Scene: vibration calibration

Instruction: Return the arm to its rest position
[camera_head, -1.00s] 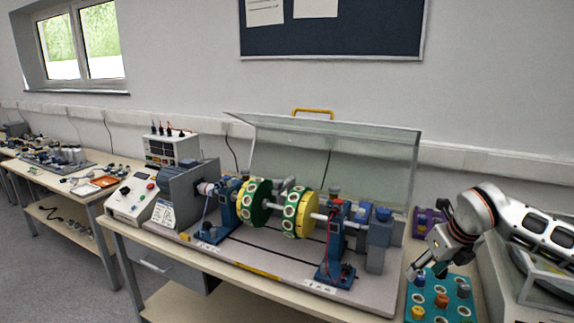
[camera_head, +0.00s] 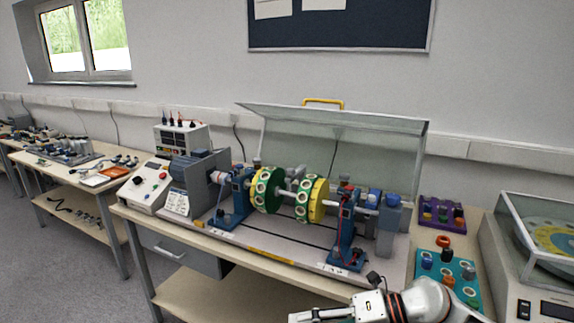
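My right arm comes in at the bottom right of the head view, low in front of the bench. Its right gripper (camera_head: 322,315) points left at the bottom edge and is partly cut off, so I cannot tell if its fingers are open or shut. No held object shows at it. My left gripper is not in view.
The vibration rig (camera_head: 290,197) stands on the bench under a raised clear cover (camera_head: 340,135) with a yellow handle. A teal tray (camera_head: 432,283) with several coloured pieces is partly behind my arm. A purple tray (camera_head: 441,213) and a glass-covered machine (camera_head: 535,250) stand at right.

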